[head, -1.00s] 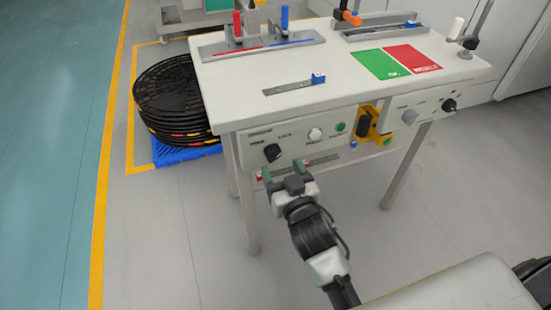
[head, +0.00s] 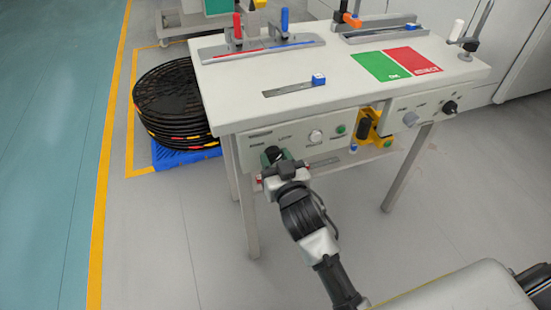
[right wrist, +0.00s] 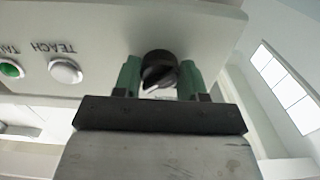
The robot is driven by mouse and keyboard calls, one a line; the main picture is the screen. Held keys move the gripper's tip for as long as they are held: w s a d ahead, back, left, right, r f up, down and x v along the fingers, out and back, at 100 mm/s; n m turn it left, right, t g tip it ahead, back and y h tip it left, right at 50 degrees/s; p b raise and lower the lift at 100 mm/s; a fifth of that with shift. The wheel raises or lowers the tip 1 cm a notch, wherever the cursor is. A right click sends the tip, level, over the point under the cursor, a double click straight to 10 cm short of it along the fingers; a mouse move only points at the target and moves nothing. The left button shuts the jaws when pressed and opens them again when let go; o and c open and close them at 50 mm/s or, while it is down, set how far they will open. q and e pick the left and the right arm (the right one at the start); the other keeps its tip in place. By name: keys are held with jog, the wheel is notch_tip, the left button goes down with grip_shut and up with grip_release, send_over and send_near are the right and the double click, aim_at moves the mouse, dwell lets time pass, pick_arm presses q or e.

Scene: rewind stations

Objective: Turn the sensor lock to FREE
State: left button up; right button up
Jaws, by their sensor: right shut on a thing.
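The black rotary knob (head: 273,153) is at the left end of the front panel (head: 300,143) of the white table. In the right wrist view the knob (right wrist: 158,68) sits between the two green fingertips of my right gripper (right wrist: 159,78). A pale pointer mark on it faces the lower left of that picture. My right gripper (head: 274,157) is shut on the knob and partly hides it in the head view. The small labels around the knob are too small to read surely. My left gripper is out of view.
A white button (head: 315,136) and a green button (head: 341,129) are to the knob's right. A yellow holder (head: 372,125) and a second black knob (head: 450,107) are further right. Black reels (head: 172,100) are stacked on a blue pallet at the left. Floor in front is clear.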

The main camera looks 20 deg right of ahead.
jog(key=shift+r+n+p, duration=0.1)
jog(key=shift+n+p, duration=0.2)
jog(key=shift+p, duration=0.05)
jog(key=shift+r+n+p, duration=0.1)
jog(key=shift+n+p, duration=0.75)
jog(key=shift+n, duration=0.15)
jog(key=shift+n+p, duration=0.3)
jog(key=shift+n, duration=0.1)
jog(key=n+p, duration=0.1)
jog(key=n, duration=0.1)
jog(key=shift+n+p, duration=0.3)
jog(key=n+p, duration=0.1)
jog(key=n, duration=0.3)
jog(key=shift+n, duration=0.4)
jog(key=n+p, duration=0.1)
jog(key=n, duration=0.1)
jog(key=shift+n, duration=0.3)
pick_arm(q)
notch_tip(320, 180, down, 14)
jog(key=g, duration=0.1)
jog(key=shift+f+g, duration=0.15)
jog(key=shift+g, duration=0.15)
pick_arm(e)
jog(key=shift+n, duration=2.3)
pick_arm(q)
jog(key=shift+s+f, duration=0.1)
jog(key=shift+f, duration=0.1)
